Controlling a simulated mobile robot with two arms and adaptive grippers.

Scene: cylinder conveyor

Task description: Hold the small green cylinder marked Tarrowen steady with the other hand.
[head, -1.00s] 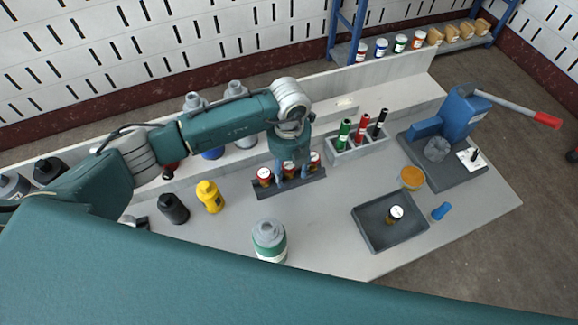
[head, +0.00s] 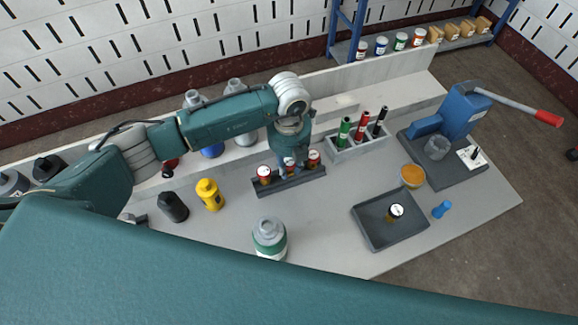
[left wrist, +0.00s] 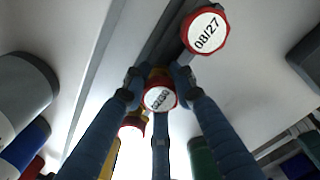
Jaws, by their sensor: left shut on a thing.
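My left gripper (head: 289,163) is at the dark rack of red-capped vials, shut on the middle vial. In the left wrist view its fingers (left wrist: 158,82) close on both sides of that vial (left wrist: 160,98), whose white cap top has print I cannot read surely. The middle vial is mostly hidden in the head view. A squat cylinder with a green band and grey top (head: 269,238) stands near the table's front edge, apart from the gripper. A slim green cylinder (head: 344,131) stands in a grey holder. I cannot read Tarrowen on either. My right gripper is not in view.
Neighbouring vials (head: 264,174) (head: 314,159) stand close on both sides in the rack (head: 290,184). A yellow bottle (head: 209,195) and a black bottle (head: 173,207) stand left. A dark tray (head: 380,238) and a blue lever press (head: 462,112) are right. Table between rack and tray is clear.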

